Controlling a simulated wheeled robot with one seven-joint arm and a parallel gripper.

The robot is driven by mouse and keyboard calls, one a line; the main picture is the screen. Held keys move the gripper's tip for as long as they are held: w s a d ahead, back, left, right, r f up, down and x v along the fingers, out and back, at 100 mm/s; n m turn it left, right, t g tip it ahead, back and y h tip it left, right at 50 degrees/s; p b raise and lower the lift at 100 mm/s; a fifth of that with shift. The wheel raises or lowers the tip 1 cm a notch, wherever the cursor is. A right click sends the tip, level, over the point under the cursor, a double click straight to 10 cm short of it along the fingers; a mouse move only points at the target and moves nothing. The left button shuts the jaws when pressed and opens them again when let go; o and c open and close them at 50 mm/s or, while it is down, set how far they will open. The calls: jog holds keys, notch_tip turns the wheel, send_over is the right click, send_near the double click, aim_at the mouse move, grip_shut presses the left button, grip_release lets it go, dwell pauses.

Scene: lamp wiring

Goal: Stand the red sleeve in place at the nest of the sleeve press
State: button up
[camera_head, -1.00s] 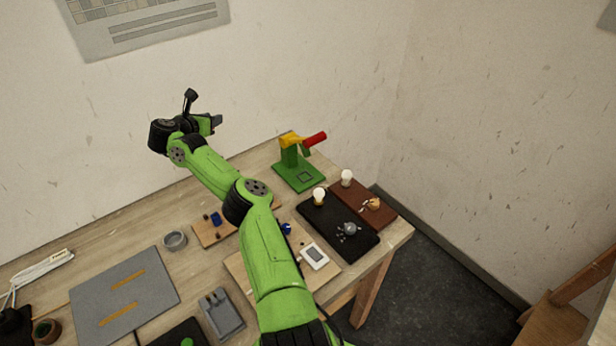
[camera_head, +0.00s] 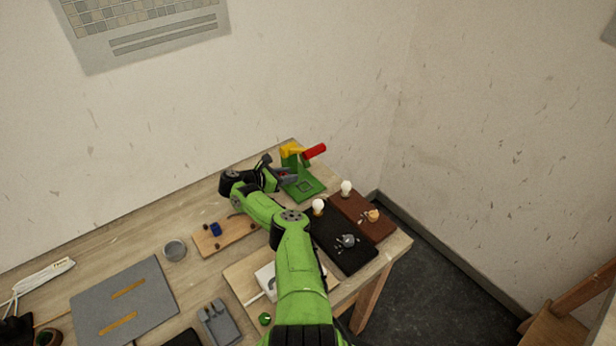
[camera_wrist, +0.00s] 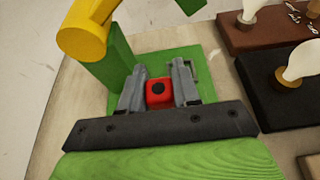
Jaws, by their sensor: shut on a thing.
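The press (camera_head: 304,187) stands at the back of the table, with a green base and post, a yellow head and a red handle (camera_head: 315,151). The square outline of the nest (camera_wrist: 194,72) shows on the base, just right of and beyond my gripper. In the head view my gripper (camera_head: 287,177) is left of the press. Whether the sleeve touches the base I cannot tell.
The yellow press head (camera_wrist: 83,38) overhangs at upper left in the wrist view. A black mat (camera_head: 338,248) and a brown board (camera_head: 372,228) with bulbs lie right of my arm. A wooden board with a blue piece (camera_head: 215,229) lies to the left.

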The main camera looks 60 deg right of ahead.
send_over(308, 185)
jog(key=shift+a+p, duration=0.2)
jog(key=shift+p, duration=0.1)
notch_tip(308, 185, down, 3)
jog(key=shift+d, duration=0.1)
jog(key=shift+f, duration=0.25)
jog(key=shift+b, duration=0.3)
jog(key=shift+f, duration=0.2)
jog(key=o, duration=1)
